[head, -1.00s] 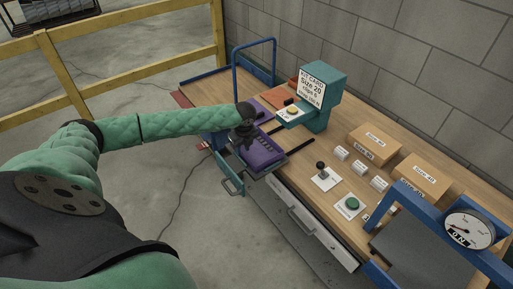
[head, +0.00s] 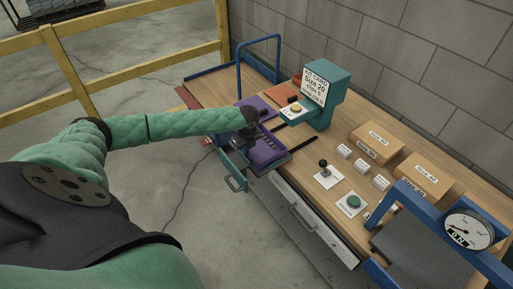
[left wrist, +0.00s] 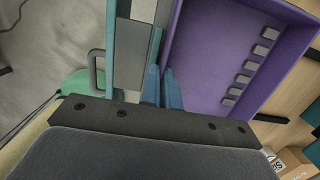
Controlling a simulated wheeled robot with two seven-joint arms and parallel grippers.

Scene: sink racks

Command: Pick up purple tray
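The purple tray (head: 266,153) lies at the front left edge of the workbench, with a row of small grey blocks inside. More purple shows behind my arm; I cannot tell if it is the same tray. My left gripper (head: 250,137) is at the tray's left side, its fingers partly hidden in the head view. In the left wrist view the tray (left wrist: 210,60) fills the upper right. The gripper's two blue-teal fingers (left wrist: 163,92) are close together at the tray's near left wall and appear shut on it. My right gripper is not in view.
A teal drawer or holder with a handle (head: 236,184) juts out at the front below the tray. A teal kit card stand (head: 325,95) stands behind. Cardboard boxes (head: 376,140), a joystick (head: 324,168), a green button (head: 353,201) and a dial scale (head: 467,228) lie to the right.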

